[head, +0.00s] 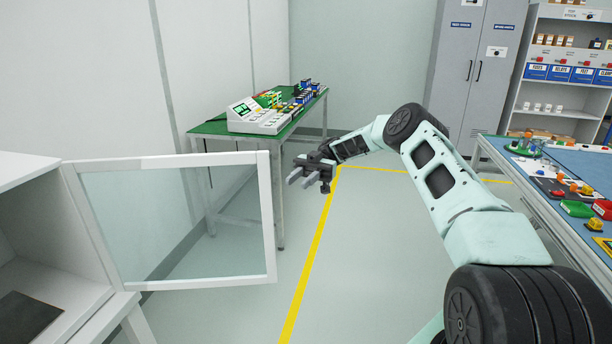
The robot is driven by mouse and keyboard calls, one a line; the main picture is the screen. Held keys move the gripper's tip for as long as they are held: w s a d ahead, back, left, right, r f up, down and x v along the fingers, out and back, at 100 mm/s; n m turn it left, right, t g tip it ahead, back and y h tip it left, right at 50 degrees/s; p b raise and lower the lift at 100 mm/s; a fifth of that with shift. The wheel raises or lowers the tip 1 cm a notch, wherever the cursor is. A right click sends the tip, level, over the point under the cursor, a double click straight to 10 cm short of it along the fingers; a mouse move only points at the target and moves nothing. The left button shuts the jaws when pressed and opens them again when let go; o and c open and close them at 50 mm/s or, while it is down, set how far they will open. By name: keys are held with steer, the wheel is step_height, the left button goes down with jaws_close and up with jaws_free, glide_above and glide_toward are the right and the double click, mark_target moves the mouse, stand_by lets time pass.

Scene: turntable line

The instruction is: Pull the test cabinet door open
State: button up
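The test cabinet (50,285) is a white box at the left edge, with its inside partly in view. Its door (268,215), a clear pane in a white frame, stands swung well out from the cabinet, hinged at the left. My gripper (298,179) is to the right of the door's free edge in the picture, apart from it by a small gap. Its two grey fingers point left and are spread, with nothing between them. No handle can be made out on the door.
A green-topped table (212,127) with a white console (258,116) stands behind the door. A blue-topped bench (580,165) with coloured parts is at the right. Grey lockers (470,75) and shelves (565,85) stand at the back. The floor by the yellow line (312,255) is clear.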

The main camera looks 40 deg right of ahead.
steer(key=shift+v, duration=1.25)
steer(key=shift+s, duration=0.15)
